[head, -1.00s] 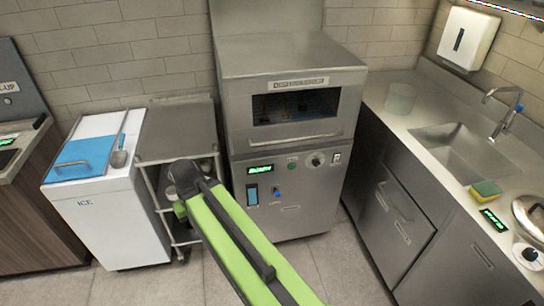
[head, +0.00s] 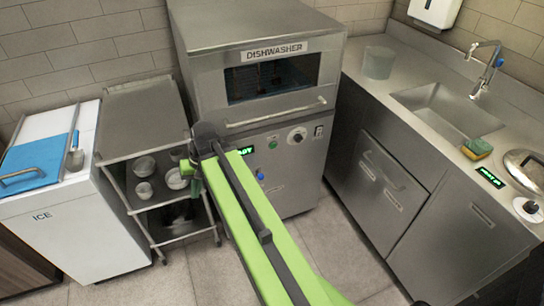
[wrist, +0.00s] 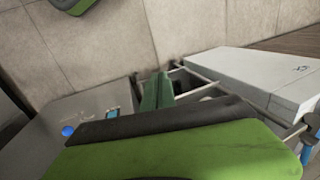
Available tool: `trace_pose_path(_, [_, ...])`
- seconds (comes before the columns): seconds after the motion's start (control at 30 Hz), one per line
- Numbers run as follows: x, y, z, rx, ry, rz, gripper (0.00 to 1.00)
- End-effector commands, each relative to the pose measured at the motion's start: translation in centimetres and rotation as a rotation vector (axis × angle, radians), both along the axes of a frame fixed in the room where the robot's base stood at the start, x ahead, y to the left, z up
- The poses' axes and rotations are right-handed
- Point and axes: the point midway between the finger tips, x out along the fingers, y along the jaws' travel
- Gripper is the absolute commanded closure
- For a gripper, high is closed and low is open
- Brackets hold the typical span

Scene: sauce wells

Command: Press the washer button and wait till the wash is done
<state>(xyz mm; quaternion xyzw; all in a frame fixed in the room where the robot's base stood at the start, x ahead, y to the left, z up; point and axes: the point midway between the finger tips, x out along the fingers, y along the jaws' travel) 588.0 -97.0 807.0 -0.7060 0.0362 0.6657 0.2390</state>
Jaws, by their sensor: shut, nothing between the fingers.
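The dishwasher (head: 200,65) stands at the back middle, its hatch closed, with dark glass and a bar handle. Its front panel holds a round green button (head: 272,144), a dial (head: 297,136), a small switch (head: 318,131) and a blue knob (head: 260,174). A green lit display (head: 245,151) is partly covered by my arm; "DY" is legible. In the wrist view the blue knob (wrist: 68,130) shows at the lower left. My gripper (wrist: 158,92) is shut and empty, apart from the panel; in the head view my arm mostly hides it.
A steel cart (head: 140,120) with several small pots stands left of the dishwasher, close to my arm's end. A white ice chest (head: 75,235) is farther left. A counter with a sink (head: 445,112) and a sponge (head: 477,146) runs along the right. Floor is clear in front.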

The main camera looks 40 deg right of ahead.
Motion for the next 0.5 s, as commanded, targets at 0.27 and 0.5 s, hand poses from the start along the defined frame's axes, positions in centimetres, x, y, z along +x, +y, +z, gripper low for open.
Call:
trace_pose_path(0.27, [-1.7, -19.5, -7.7, 0.438, -0.216, -0.635, 1.0])
trace_pose_path(0.5, [-7.1, -32.0, -7.9, 0.683, -0.418, -0.966, 1.0])
